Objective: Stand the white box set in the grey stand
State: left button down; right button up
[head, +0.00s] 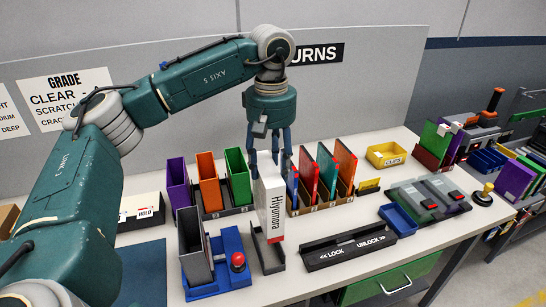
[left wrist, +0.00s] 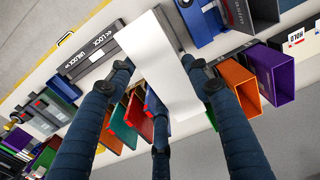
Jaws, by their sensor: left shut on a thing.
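The white box set (head: 270,209), marked "Hiyumora" with a red patch near its lower end, is upright with a slight tilt in the head view. My left gripper (head: 267,165) is shut on its top end from above. In the left wrist view the white box set (left wrist: 160,62) runs away from between the dark fingers of my left gripper (left wrist: 172,92). The grey stand (head: 269,262) is on the table directly below the box. The box's lower end overlaps the stand's opening; I cannot tell whether it touches the floor of the stand. My right gripper is not in view.
A blue holder (head: 234,268) with a grey case and red knob stands close left of the stand. A dark lock/unlock bar (head: 358,247) lies to the right. Purple, orange and green sleeves (head: 207,178) and a rack of coloured cases (head: 325,178) stand behind.

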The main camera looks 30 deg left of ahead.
pick_arm(q)
jog(key=shift+a+f, duration=0.1)
jog(key=shift+f, duration=0.1)
jog(key=shift+s+a+f+b, duration=0.2)
jog(key=shift+f+b, duration=0.25)
jog(key=shift+s+a+f+b, duration=0.15)
jog(key=shift+f+b, duration=0.25)
jog(key=shift+w+d+f+b, duration=0.15)
jog(key=shift+f+b, duration=0.45)
jog(key=shift+f, duration=0.25)
jog(key=shift+f+b, duration=0.35)
jog(key=shift+f, duration=0.15)
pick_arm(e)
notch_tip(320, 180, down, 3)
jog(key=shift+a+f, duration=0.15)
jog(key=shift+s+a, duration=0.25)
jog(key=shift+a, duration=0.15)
pick_arm(q)
jog(key=shift+f, duration=0.1)
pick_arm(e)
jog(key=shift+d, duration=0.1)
